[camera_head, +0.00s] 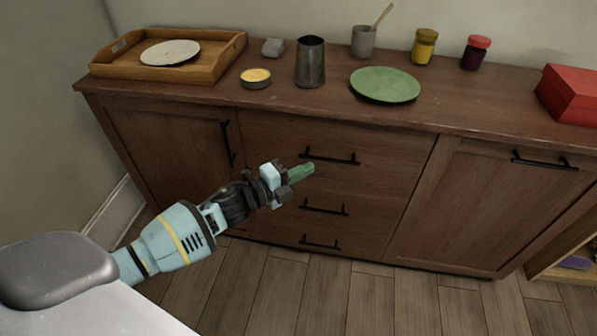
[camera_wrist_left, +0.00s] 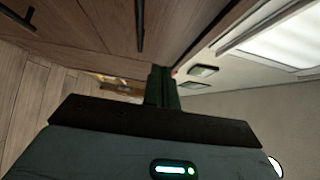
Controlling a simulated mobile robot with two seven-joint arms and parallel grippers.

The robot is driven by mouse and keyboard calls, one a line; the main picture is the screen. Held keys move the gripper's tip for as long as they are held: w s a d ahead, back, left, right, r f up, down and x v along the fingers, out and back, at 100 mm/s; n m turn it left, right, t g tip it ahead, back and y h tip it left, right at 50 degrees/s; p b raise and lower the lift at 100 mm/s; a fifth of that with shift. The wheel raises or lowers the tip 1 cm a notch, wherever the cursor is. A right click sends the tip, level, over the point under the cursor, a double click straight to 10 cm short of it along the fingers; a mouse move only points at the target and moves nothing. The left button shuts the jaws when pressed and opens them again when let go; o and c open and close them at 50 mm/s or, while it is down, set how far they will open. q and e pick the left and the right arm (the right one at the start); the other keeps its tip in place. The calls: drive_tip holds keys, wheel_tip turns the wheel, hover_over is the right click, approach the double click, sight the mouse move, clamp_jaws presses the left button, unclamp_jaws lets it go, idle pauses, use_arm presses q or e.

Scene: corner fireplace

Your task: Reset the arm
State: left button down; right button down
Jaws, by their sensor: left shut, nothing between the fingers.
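My left arm comes in from the left in the head view. My left gripper (camera_head: 303,172) has green fingers that are shut with nothing between them. It hangs in front of the drawers of a brown wooden cabinet (camera_head: 450,112), below the countertop and close to the drawer handles in the picture. In the left wrist view the closed green fingers (camera_wrist_left: 162,85) point up along the cabinet front. My right gripper is not in view.
On the countertop stand a wooden tray (camera_head: 215,68) with a plate (camera_head: 171,52), a yellow-filled tin (camera_head: 256,77), a dark metal cup (camera_head: 311,62), a green plate (camera_head: 385,84), jars and a red box (camera_head: 571,94). The wooden floor (camera_head: 350,295) before the cabinet is clear.

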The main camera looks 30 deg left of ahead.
use_arm(q)
drive_tip(key=shift+s+a, duration=0.35)
drive_tip(key=shift+s, duration=0.2)
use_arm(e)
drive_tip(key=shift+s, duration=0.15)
